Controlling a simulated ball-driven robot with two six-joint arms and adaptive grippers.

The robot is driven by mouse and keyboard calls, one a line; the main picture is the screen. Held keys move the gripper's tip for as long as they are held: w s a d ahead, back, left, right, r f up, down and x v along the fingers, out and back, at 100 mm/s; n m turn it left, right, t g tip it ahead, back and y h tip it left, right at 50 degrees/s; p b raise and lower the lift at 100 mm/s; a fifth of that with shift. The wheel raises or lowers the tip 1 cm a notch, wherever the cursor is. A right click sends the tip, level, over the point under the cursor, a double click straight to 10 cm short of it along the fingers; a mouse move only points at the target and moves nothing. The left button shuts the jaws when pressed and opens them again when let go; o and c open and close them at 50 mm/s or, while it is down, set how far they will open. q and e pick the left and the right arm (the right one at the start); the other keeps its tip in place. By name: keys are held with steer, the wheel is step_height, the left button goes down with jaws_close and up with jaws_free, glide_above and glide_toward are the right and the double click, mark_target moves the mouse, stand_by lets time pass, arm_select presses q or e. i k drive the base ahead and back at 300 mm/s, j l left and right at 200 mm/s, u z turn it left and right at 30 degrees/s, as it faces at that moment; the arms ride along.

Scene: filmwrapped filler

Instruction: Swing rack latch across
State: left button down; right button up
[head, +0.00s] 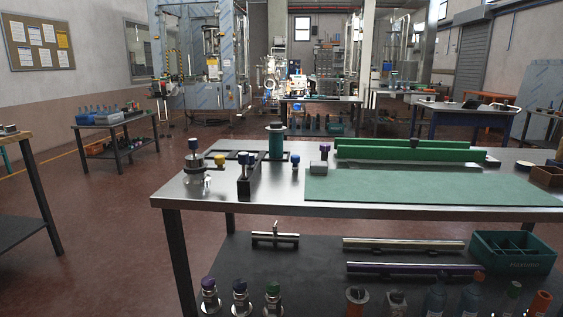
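A metal-topped workbench (248,193) stands ahead of me. I cannot tell for sure which part is the rack latch. A dark flat frame (226,154) lies left of the rails, with a teal cylinder (276,142) standing by it. A small black stand with a blue knob (244,178) is near the front left edge. Neither of my grippers is in view.
A green mat (425,189) covers the bench's right front. The lower shelf (330,255) holds bottles, bars and a teal crate (513,250). Floor is open on the left.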

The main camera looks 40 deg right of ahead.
mark_target(294, 160)
steer(key=z, duration=1.45)
steer(key=i+l, duration=0.2)
steer(key=i, duration=0.25)
steer(key=i+l+z, duration=0.1)
steer(key=i+l, duration=0.15)
steer(key=i, duration=0.15)
steer(key=i+l, duration=0.2)
steer(key=i, duration=0.25)
steer(key=z, duration=0.05)
